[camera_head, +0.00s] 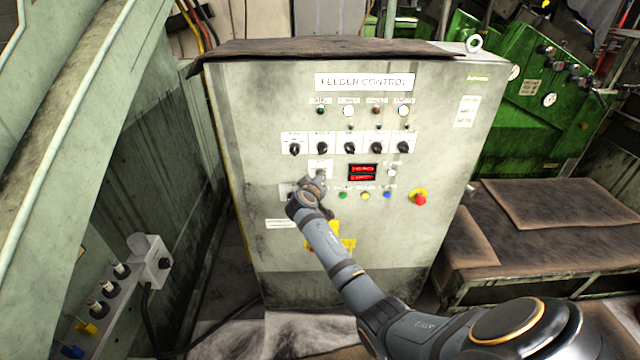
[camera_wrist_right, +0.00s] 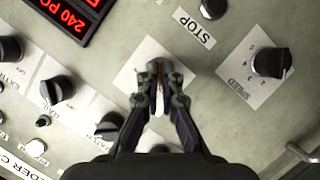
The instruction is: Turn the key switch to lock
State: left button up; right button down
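The grey-green feeder control cabinet (camera_head: 265,120) stands in front of me. The key switch's white plate (camera_head: 320,165) is on its face, left of the red display, and also shows in the right wrist view (camera_wrist_right: 130,72). My right gripper (camera_head: 318,184) is at this plate. In the right wrist view, the fingertips (camera_wrist_right: 161,72) are close together around a thin, upright key-like piece at the plate's middle. The fingers cover most of the switch, so its exact angle is hard to read. My left gripper is not in view.
The red display (camera_head: 363,172) is right of the switch. A row of black knobs (camera_head: 349,147) runs above. The speed knob (camera_wrist_right: 270,62) and STOP label (camera_wrist_right: 194,27) are close by. A red emergency button (camera_head: 420,199) sits lower right. A small socket box (camera_head: 148,262) is at left.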

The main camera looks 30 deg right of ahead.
jog(key=shift+w+n+b, duration=0.1)
jog(key=shift+n+b, duration=0.25)
jog(key=shift+n, duration=0.15)
jog(key=shift+r+h, duration=0.15)
jog(key=shift+h, duration=0.15)
jog(key=c, duration=1.6)
grip_release()
jog(key=shift+o, duration=0.2)
jog(key=shift+f, duration=0.2)
jog(key=v, duration=1.2)
jog(key=shift+w+r, duration=0.1)
